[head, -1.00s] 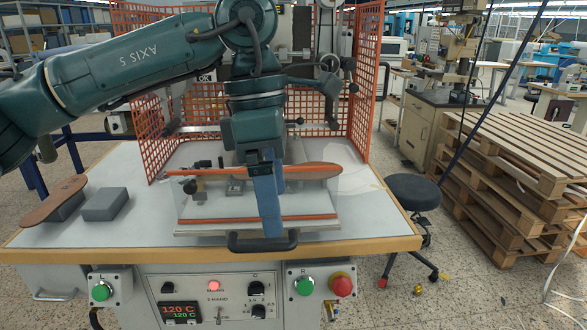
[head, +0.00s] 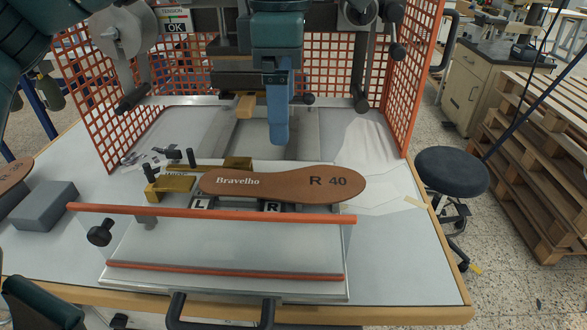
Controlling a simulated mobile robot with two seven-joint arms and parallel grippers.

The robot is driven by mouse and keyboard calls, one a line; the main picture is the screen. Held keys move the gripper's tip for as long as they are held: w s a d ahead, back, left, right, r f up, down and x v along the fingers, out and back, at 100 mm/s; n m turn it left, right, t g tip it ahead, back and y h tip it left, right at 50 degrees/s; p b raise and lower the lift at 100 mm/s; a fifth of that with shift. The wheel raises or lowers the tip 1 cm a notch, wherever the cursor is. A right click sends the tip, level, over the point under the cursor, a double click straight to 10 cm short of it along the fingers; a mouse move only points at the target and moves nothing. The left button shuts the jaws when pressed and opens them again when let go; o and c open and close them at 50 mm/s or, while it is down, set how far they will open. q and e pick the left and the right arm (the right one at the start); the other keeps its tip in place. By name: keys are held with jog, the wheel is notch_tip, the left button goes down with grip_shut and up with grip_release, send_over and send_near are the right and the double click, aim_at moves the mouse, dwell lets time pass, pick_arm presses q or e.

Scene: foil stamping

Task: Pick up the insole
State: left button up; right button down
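A brown insole (head: 283,184) marked "Bravelho" and "R 40" lies flat in the middle of the head view, on the stamping fixture above the L and R labels. Its heel end is near brass blocks (head: 172,187) on the left. My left gripper (head: 279,138) points down behind and above the insole, apart from it. Its blue fingers overlap in this view, so their opening is hidden; I see nothing held. A second brown insole (head: 12,174) shows partly at the left edge. My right gripper is not in view.
An orange front bar (head: 210,213) crosses before the insole. An orange mesh guard (head: 95,90) encloses the press at the back and sides. A grey block (head: 47,207) lies on the left of the table. The table's right side (head: 400,250) is mostly clear.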

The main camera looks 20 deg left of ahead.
pick_arm(q)
send_over(281, 183)
jog(key=f, duration=0.5)
jog(key=shift+s+d+f, duration=0.3)
jog(key=shift+s+f, duration=0.05)
jog(key=shift+f, duration=0.05)
jog(key=f, duration=0.1)
jog(key=f+p, duration=0.1)
jog(key=f, duration=0.2)
jog(key=shift+w+a+f, duration=0.3)
jog(key=shift+w, duration=0.05)
jog(key=shift+f, duration=0.6)
jog(key=shift+f, duration=0.25)
jog(key=shift+c, duration=0.4)
jog(key=c, duration=1)
jog(key=shift+c, duration=0.3)
jog(key=shift+r, duration=0.15)
